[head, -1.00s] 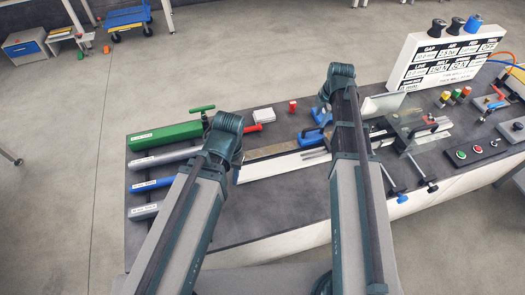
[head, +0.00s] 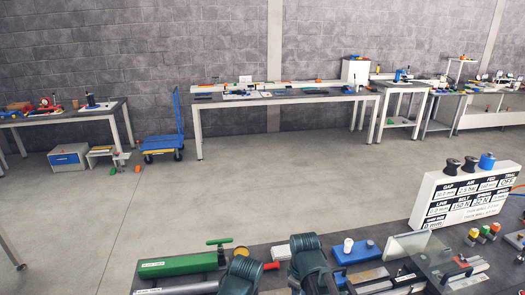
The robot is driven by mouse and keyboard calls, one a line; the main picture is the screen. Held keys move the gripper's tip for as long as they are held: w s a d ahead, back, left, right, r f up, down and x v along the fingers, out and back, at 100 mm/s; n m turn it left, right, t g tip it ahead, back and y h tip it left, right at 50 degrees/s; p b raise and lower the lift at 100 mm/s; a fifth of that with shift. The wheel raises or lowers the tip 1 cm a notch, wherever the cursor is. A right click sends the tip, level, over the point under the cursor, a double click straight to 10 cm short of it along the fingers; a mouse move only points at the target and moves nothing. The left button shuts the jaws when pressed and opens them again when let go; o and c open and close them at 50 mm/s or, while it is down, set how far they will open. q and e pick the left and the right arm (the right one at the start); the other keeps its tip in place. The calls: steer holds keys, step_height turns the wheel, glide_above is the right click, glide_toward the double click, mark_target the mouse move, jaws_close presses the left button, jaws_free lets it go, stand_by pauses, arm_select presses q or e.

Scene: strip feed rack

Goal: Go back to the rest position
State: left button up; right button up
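Both of my arms come up from the bottom edge in the head view. The dark joint of my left arm (head: 243,274) is beside the green tube (head: 180,264), at the workbench's near left. The dark joint of my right arm (head: 312,262) is to its right, left of a blue block (head: 355,252). Neither gripper's fingers show, so what they hold cannot be seen.
A white sign board (head: 462,197) with dark and blue knobs stands at the bench's right. Coloured buttons (head: 484,234) are beside it. Open floor (head: 270,195) lies beyond the bench. A blue trolley (head: 163,140) and further tables (head: 285,97) stand along the wall.

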steer(key=s+a+m, duration=0.5)
steer(key=s+m, duration=0.1)
steer(key=s, duration=0.2)
steer(key=shift+s+f+g+h, duration=0.2)
steer(key=shift+s+g+h, duration=0.1)
steer(key=shift+s+h, duration=0.1)
steer(key=shift+a, duration=0.2)
